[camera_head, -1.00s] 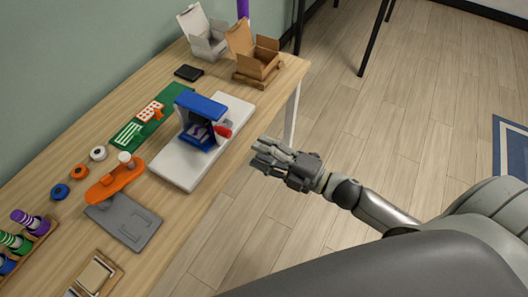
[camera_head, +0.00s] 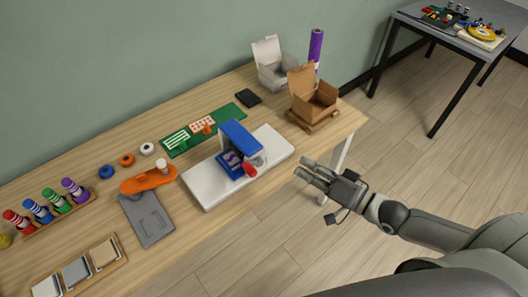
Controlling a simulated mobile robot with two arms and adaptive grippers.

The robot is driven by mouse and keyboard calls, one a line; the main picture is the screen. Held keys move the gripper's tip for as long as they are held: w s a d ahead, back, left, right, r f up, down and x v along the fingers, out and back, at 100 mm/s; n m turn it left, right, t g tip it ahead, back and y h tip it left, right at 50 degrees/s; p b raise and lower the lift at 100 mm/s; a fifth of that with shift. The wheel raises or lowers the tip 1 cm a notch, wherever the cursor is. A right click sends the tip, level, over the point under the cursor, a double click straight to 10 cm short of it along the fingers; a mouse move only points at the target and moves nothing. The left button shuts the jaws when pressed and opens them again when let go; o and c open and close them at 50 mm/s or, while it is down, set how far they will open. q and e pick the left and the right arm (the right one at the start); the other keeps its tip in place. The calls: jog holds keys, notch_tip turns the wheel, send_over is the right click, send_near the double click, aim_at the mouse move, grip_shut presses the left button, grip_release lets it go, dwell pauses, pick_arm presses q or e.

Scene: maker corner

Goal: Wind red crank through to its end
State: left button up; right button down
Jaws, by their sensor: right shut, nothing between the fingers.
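The red crank (camera_head: 250,170) sticks out from the front right side of a small blue machine (camera_head: 237,137). The machine stands on a white base board (camera_head: 273,146) near the table's front edge. My right gripper (camera_head: 308,171) is shut and empty. It is to the right of the crank, apart from it, beyond the table's front edge in the picture. My left gripper is not in view.
An open cardboard box (camera_head: 314,102) and an open white box (camera_head: 275,72) stand at the table's far right. An orange tool (camera_head: 148,180) and a grey plate (camera_head: 147,219) lie left of the machine. A grey table (camera_head: 458,42) stands at the back right.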

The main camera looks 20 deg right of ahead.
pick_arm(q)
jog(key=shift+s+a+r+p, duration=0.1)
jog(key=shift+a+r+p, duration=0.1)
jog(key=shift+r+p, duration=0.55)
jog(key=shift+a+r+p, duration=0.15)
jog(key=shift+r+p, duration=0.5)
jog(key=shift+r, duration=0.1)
pick_arm(e)
jog(key=w+a+f+m, duration=0.1)
jog(key=w+a+f, duration=0.2)
jog(key=w+a, duration=0.4)
jog(key=shift+w+a+f, duration=0.2)
jog(key=shift+a, duration=0.45)
jog(key=shift+m, duration=0.3)
jog(key=shift+s+a+f, duration=0.25)
jog(key=shift+a+f, duration=0.15)
jog(key=shift+a, duration=0.35)
